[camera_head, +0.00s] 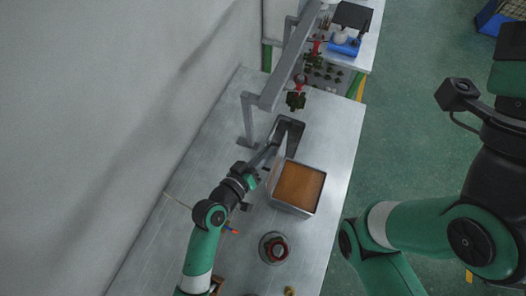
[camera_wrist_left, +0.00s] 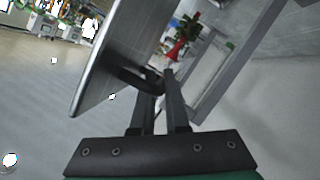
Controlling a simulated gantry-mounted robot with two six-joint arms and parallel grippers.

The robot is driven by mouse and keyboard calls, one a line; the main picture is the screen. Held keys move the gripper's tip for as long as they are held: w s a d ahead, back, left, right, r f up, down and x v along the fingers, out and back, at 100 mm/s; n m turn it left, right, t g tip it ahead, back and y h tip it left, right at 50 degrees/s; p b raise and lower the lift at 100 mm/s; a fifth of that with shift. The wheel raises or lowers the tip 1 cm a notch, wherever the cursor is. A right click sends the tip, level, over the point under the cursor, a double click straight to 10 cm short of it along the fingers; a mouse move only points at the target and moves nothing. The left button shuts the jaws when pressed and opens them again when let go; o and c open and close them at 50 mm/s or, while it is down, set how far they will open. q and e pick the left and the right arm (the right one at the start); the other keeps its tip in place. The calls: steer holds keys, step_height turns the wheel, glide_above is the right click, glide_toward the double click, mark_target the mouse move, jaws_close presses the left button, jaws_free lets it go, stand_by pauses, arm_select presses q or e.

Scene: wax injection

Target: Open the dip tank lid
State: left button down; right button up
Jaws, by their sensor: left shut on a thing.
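The dip tank (camera_head: 291,209) is a square metal box on the bench, and its orange-brown wax surface is exposed. The lid shows in the left wrist view as a large grey metal plate (camera_wrist_left: 125,45), steeply tilted, with a dark handle (camera_wrist_left: 140,78) on its face. In the head view the lid (camera_head: 281,162) looks narrow, raised at the tank's upper-left side. My left gripper (camera_head: 262,163) is beside it; in the left wrist view its fingers (camera_wrist_left: 163,102) are shut on the handle, with the contact partly hidden. My right gripper is out of view.
A grey metal frame (camera_head: 268,101) stands behind the tank, with a green and red wax tree (camera_head: 296,101) hanging from it. A round dark pot with a red part (camera_head: 275,248) stands nearer. The bench right of the tank is clear.

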arm_select(q)
steer(key=c, duration=1.2)
jaws_free()
steer(key=shift+d, duration=0.1)
steer(key=v, duration=1.1)
steer(key=shift+s+r+p, duration=0.2)
steer(key=shift+r+p, duration=0.05)
steer(key=shift+p, duration=0.1)
